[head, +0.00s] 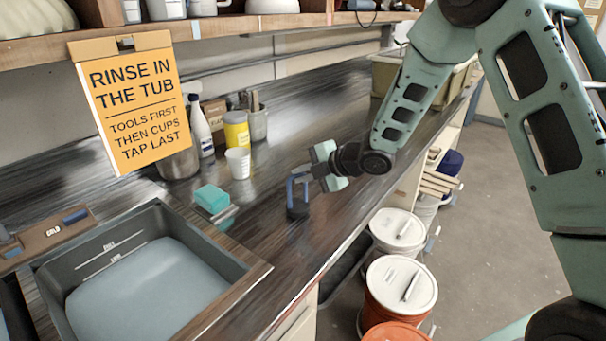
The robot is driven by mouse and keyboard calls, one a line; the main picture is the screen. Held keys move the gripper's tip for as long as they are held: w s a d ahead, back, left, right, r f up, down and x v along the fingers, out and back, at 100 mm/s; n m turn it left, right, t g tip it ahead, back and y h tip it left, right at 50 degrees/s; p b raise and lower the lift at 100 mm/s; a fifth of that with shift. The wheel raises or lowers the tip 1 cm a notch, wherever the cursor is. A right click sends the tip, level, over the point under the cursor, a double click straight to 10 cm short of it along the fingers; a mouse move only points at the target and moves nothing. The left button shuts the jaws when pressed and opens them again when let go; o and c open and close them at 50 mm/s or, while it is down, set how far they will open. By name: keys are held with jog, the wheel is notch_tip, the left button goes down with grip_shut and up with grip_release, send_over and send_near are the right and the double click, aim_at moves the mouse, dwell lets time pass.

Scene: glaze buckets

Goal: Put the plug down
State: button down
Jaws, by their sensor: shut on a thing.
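The plug has a dark round base (298,209) and an upright blue-grey loop handle. It shows in the head view near the middle of the dark counter (260,205), to the right of the tub. My gripper (316,171) reaches in from the right and is shut on the plug's handle. The plug looks upright, with its base low over the counter or on it; I cannot tell whether it touches. The tub (255,275) is sunk in the counter at lower left and holds grey-blue water.
A teal sponge (212,198) lies between the tub and the plug. A white cup (238,163), a yellow jar (236,130) and bottles stand behind. An orange sign (135,105) hangs at upper left. Lidded buckets (401,285) stand on the floor below the counter's front edge.

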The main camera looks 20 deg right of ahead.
jog(key=c, duration=1.5)
grip_release()
jog(key=shift+f, duration=0.1)
